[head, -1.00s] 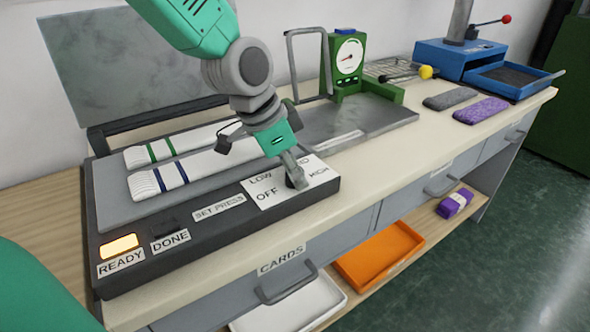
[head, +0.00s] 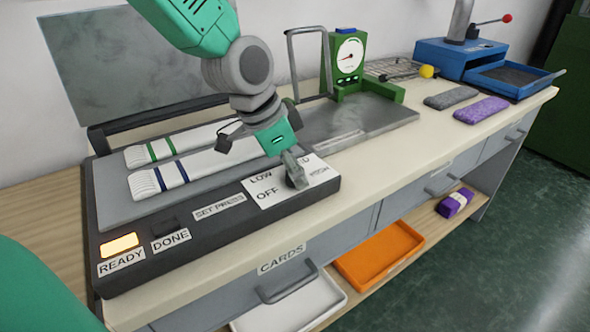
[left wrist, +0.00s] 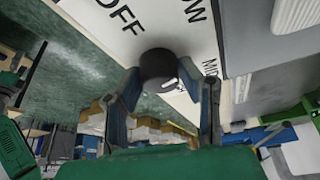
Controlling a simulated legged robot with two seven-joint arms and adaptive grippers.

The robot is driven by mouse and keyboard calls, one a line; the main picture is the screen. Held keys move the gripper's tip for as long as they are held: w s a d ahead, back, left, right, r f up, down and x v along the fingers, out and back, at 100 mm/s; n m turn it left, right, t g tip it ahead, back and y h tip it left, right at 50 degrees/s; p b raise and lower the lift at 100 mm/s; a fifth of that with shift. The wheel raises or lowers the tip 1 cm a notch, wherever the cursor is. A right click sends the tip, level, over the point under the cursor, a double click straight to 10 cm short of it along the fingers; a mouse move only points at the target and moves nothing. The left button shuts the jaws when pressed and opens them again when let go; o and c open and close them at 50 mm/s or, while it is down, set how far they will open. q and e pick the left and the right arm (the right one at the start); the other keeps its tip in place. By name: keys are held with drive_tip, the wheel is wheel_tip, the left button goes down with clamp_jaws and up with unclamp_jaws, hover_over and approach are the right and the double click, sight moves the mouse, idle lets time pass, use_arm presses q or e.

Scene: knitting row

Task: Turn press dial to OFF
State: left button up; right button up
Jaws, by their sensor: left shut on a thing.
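The press dial (left wrist: 158,64) is a dark round knob on a white label plate (head: 262,201) with LOW, OFF and HIGH printed around it. In the left wrist view, OFF lies at upper left, LOW at upper right and MID to the right. A small white mark shows on the dial's lower right; its exact setting is hard to tell. My left gripper (head: 296,179) points down at the plate, shut on the dial, with one finger on each side in the left wrist view (left wrist: 162,84). In the head view the gripper mostly hides the dial. My right gripper is not in view.
The press base (head: 225,228) has a lit amber READY lamp (head: 119,245) and a DONE button (head: 166,228). Two white striped knitted pieces lie on its bed (head: 110,200) under the raised lid (head: 130,65). A green gauge (head: 347,58) stands behind right.

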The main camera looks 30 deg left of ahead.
use_arm(q)
drive_tip(key=shift+w+r, duration=0.2)
drive_tip(key=o, duration=1)
drive_tip(key=shift+o, duration=0.7)
drive_tip(key=shift+f, duration=0.15)
drive_tip(key=shift+s, duration=0.1)
wheel_tip(320, 180, up, 8)
drive_tip(key=shift+d+f, duration=0.1)
drive_tip(key=shift+d, duration=0.05)
drive_tip(key=shift+s+d+r, duration=0.15)
drive_tip(key=shift+r, duration=0.1)
drive_tip(key=shift+w+r, duration=0.2)
drive_tip(key=shift+r, duration=0.2)
drive_tip(key=shift+a+r, duration=0.35)
drive_tip(key=shift+a, duration=0.1)
